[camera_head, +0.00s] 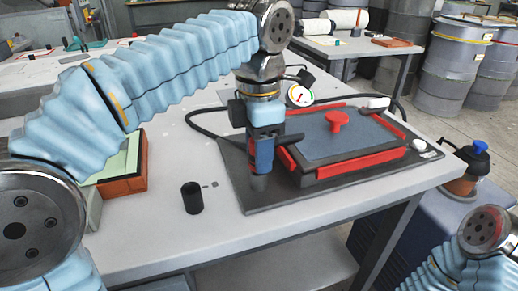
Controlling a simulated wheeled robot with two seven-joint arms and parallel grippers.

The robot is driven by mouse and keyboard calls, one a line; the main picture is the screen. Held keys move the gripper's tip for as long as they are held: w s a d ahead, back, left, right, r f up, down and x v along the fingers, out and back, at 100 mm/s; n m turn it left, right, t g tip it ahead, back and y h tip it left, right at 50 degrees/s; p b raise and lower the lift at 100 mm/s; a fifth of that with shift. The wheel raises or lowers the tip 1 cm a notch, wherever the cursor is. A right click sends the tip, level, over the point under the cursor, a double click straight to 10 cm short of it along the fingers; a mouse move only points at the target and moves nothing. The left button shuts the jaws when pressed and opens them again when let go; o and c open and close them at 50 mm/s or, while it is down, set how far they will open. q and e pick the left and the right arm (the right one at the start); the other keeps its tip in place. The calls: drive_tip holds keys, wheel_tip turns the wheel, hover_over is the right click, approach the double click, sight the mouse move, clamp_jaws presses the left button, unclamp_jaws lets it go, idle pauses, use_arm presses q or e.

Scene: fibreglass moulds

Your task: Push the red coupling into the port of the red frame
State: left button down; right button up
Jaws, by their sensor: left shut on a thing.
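The red frame (362,164) lies on a dark mat on the table, around a grey-blue panel with a red mushroom-shaped knob (337,121) on it. My left gripper (259,186) points down at the frame's left end, over the mat. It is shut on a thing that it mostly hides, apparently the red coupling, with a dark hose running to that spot. I cannot make out the coupling itself or the port, nor whether they touch. My right gripper is out of the picture; only part of that arm shows at the bottom right.
A black cylinder (192,198) stands on the table left of the mat (300,197). A round gauge (300,95) is behind my gripper. A brown block with a green top (125,163) lies at the left. The table's front strip is clear.

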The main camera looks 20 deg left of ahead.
use_arm(q)
drive_tip(key=shift+f+b, duration=0.5)
drive_tip(key=shift+f, duration=0.15)
drive_tip(key=c, duration=0.6)
unclamp_jaws()
wheel_tip(320, 180, up, 7)
drive_tip(key=shift+r+p, duration=0.15)
drive_tip(key=shift+p, duration=0.35)
drive_tip(key=shift+r, duration=0.15)
